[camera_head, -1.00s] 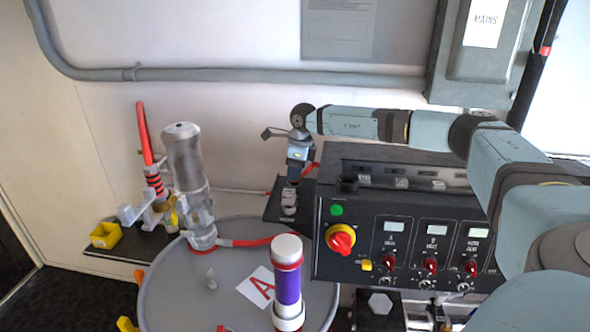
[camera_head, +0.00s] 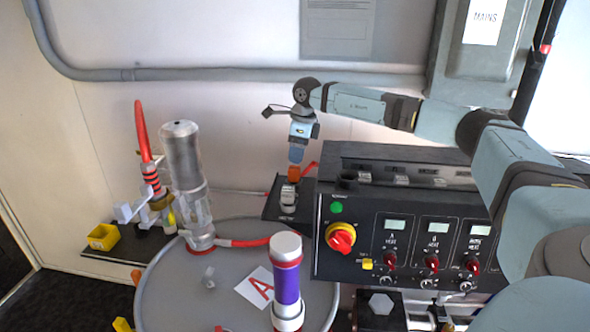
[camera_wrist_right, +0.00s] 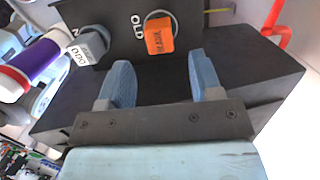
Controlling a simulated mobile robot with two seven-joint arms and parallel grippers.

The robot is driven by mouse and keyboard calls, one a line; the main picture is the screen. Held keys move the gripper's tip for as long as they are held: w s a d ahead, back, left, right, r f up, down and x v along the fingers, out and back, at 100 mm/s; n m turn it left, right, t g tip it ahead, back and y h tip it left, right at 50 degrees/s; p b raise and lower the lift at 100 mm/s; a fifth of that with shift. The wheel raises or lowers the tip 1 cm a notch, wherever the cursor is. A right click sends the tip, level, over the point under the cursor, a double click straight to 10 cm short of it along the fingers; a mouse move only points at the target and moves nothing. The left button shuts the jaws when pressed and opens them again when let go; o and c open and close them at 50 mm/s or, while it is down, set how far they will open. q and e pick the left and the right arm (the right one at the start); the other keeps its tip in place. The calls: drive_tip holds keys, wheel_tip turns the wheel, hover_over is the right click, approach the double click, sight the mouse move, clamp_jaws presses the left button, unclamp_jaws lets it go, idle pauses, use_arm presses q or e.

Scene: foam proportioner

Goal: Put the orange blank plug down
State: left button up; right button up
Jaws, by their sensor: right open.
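The orange blank plug (camera_head: 294,173) sits upright on the dark shelf (camera_head: 271,207) left of the control box. In the right wrist view the plug (camera_wrist_right: 159,36) sits in a round seat beside the printed word OLD. A grey plug (camera_wrist_right: 90,44) with lettering sits to its left in that view. My right gripper (camera_head: 297,154) is just above the orange plug. Its two blue fingers (camera_wrist_right: 162,76) are apart with nothing between them, and the plug lies beyond their tips. My left gripper is not in view.
The control box (camera_head: 400,235) with red knobs stands right of the shelf. A drum (camera_head: 225,285) with a purple-banded cylinder (camera_head: 287,284) and a clear-based grey pump (camera_head: 186,170) is at the front left. A yellow bin (camera_head: 103,237) is far left. The wall behind carries a conduit.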

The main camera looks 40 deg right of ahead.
wheel_tip(320, 180, up, 6)
drive_tip(key=b, duration=0.1)
drive_tip(key=shift+s+d, duration=0.25)
drive_tip(key=shift+s, duration=0.1)
idle(0.3)
